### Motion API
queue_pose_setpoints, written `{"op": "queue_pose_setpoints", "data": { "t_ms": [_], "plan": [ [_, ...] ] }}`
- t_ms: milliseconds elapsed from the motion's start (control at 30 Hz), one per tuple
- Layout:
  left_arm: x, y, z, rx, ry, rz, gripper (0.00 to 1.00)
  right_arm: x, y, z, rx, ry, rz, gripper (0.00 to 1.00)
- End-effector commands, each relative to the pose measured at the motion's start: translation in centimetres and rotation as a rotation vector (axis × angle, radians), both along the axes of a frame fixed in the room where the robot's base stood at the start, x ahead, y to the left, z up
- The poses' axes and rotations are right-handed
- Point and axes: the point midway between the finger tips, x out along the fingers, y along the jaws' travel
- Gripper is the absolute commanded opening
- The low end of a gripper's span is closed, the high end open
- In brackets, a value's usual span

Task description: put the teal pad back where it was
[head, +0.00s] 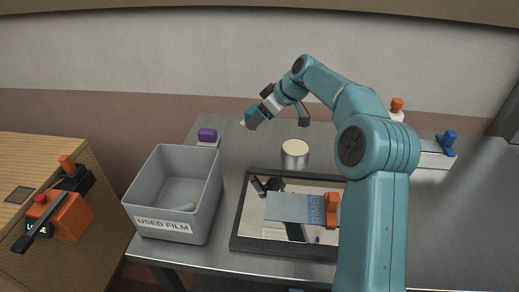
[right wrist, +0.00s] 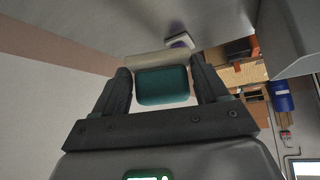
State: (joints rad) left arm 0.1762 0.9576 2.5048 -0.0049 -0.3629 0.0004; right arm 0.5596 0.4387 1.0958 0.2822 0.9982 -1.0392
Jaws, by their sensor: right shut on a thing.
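The teal pad (right wrist: 162,86) is a small rounded block between the two fingers of my right gripper (right wrist: 160,90) in the right wrist view. The fingers are shut on its sides. In the head view my right gripper (head: 254,116) is at the back of the metal table, left of the round tin, with the pad (head: 251,119) at its tip. A pale beige piece (right wrist: 160,61) shows just beyond the pad; I cannot tell whether they touch. My left gripper is not in view.
A purple block (head: 207,134) sits on a pale base at the back left. A grey bin (head: 139,203) labelled USED FILM stands at the front left. A cream-topped tin (head: 295,154) stands behind a black-framed tray (head: 240,240). A blue item (head: 448,140) is at the right.

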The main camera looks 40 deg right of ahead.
Motion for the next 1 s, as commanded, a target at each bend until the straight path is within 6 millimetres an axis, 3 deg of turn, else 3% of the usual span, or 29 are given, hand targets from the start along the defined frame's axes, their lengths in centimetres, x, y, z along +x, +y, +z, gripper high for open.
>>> {"op": "queue_pose_setpoints", "data": {
  "t_ms": [33, 200, 433, 633, 967, 1000],
  "plan": [
    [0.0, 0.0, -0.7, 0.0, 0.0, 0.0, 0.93, -0.1, 0.0, -2.0, 0.003, 0.004, 0.0, 0.43],
    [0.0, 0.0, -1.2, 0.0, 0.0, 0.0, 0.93, 0.0, 0.0, -5.4, 0.001, 0.001, 0.0, 0.43],
    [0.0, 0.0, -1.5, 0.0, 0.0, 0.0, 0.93, 0.2, -0.2, -7.4, 0.001, 0.001, 0.0, 0.43],
    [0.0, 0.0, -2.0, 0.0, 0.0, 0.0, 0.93, 0.3, -0.2, -10.6, 0.002, 0.003, 0.001, 0.43],
    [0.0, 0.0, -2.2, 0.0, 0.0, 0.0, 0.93, 0.3, -0.2, -11.1, 0.001, 0.0, 0.001, 0.43],
    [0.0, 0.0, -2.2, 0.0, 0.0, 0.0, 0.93, 0.3, -0.2, -11.1, 0.0, 0.001, 0.001, 0.77]
  ]
}}
